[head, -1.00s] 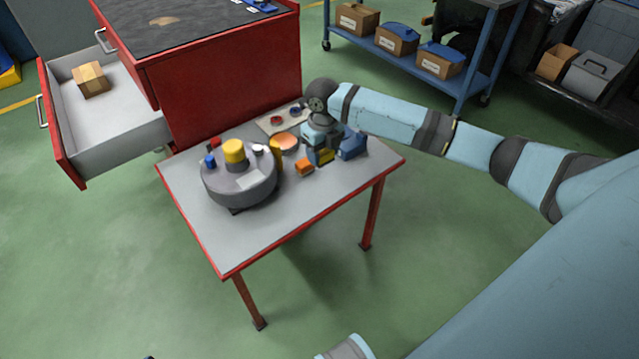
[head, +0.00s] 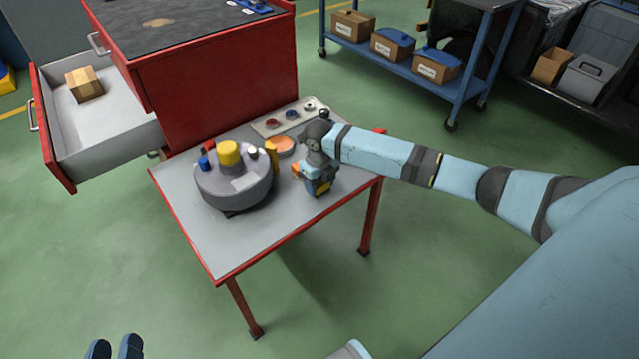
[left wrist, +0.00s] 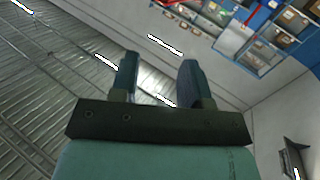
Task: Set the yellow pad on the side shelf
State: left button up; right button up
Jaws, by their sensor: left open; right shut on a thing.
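The yellow pad (head: 319,188) shows as a small yellow patch between the fingers of my right gripper (head: 316,185). The gripper is shut on it, over the right part of the grey table (head: 240,250); the fingers hide most of the pad. I cannot tell whether the pad touches the table. My left gripper (head: 113,347) is open and empty at the bottom left, low in front of the table. Its two blue fingers also show apart in the left wrist view (left wrist: 155,75). A blue shelf cart (head: 400,68) stands at the back right.
A round grey fixture (head: 235,190) with a yellow knob stands left of my right gripper. A red cabinet (head: 220,95) has an open drawer (head: 110,135). Boxes (head: 392,45) occupy the cart's lower shelf.

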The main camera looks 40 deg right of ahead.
pick_arm(q)
jog(key=shift+s+a+f, duration=0.1)
jog(key=shift+f, duration=0.2)
pick_arm(e)
jog(key=o, duration=0.9)
jog(key=shift+f, duration=0.15)
notch_tip(320, 180, up, 3)
jog(key=shift+r+p, duration=0.1)
jog(key=shift+p, duration=0.4)
jog(key=shift+r+p, duration=0.3)
jog(key=shift+r, duration=0.55)
pick_arm(q)
notch_tip(320, 180, down, 6)
jog(key=s+a+g+y+p, duration=0.1)
jog(key=s+a+g+y, duration=0.1)
jog(key=g, duration=0.1)
jog(key=shift+a+p, duration=0.4)
pick_arm(e)
notch_tip(320, 180, up, 8)
jog(key=shift+f, duration=0.25)
